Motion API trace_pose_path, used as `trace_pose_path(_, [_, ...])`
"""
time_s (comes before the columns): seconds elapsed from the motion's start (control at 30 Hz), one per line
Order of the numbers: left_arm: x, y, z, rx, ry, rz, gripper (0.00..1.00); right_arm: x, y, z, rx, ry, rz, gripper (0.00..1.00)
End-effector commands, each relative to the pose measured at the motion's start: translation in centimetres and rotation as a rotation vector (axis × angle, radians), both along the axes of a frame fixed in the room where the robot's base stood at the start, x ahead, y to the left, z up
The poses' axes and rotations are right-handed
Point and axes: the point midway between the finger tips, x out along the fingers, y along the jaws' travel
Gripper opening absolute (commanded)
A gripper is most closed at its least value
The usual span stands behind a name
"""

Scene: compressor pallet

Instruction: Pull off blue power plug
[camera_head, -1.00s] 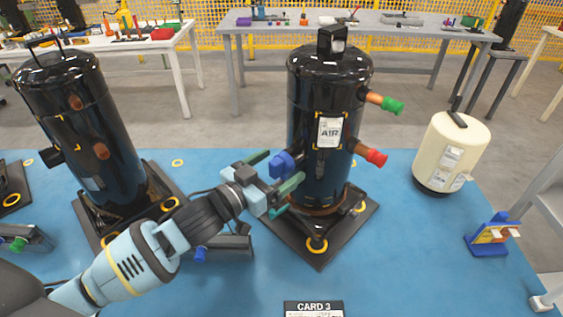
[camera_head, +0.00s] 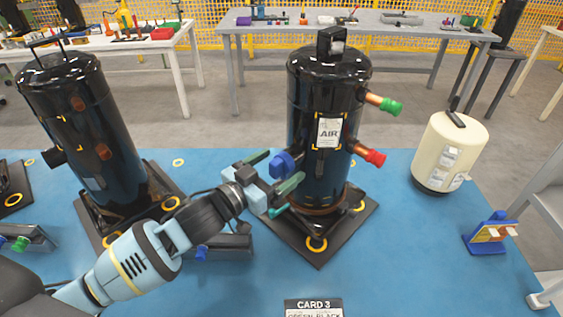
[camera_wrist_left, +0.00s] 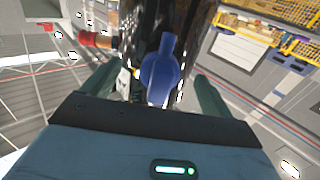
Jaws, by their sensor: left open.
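The blue power plug (camera_head: 281,164) sits on the left side of the black compressor (camera_head: 327,100) labelled AIR. In the left wrist view the blue plug (camera_wrist_left: 161,73) shows between the two green fingers, with the dark compressor body behind it. My left gripper (camera_head: 273,179) is open, with one finger on each side of the plug. I cannot tell whether a finger touches it. The compressor stands upright on a dark base plate (camera_head: 318,246). A green cap (camera_head: 391,106) and a red cap (camera_head: 375,157) are on its right-side pipes. My right gripper is not in view.
A second black compressor (camera_head: 85,120) stands at the left. A cream tank (camera_head: 451,145) and a blue-yellow holder (camera_head: 490,233) are at the right. The blue surface (camera_head: 400,240) is clear at the right front.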

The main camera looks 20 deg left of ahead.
Motion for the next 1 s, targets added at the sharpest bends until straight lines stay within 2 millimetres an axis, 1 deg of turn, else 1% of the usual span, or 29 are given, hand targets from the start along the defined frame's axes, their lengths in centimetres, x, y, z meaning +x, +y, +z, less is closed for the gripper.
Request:
trace_pose_path(0.3, [-0.01,0.00,-0.02,0.000,0.000,0.000,0.86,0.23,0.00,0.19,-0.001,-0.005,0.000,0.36])
trace_pose_path(0.37, [-0.02,-0.01,-0.02,0.000,0.000,0.000,0.79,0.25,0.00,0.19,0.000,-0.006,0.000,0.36])
trace_pose_path(0.9, [-0.02,0.01,0.00,0.001,0.000,0.000,0.08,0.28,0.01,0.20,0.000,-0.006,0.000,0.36])
trace_pose_path(0.93, [-0.01,0.00,0.04,0.000,-0.001,0.000,0.06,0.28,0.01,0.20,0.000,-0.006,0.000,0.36])
trace_pose_path(1.0, [-0.03,0.03,0.04,0.000,-0.001,0.000,0.06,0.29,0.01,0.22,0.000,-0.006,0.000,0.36])
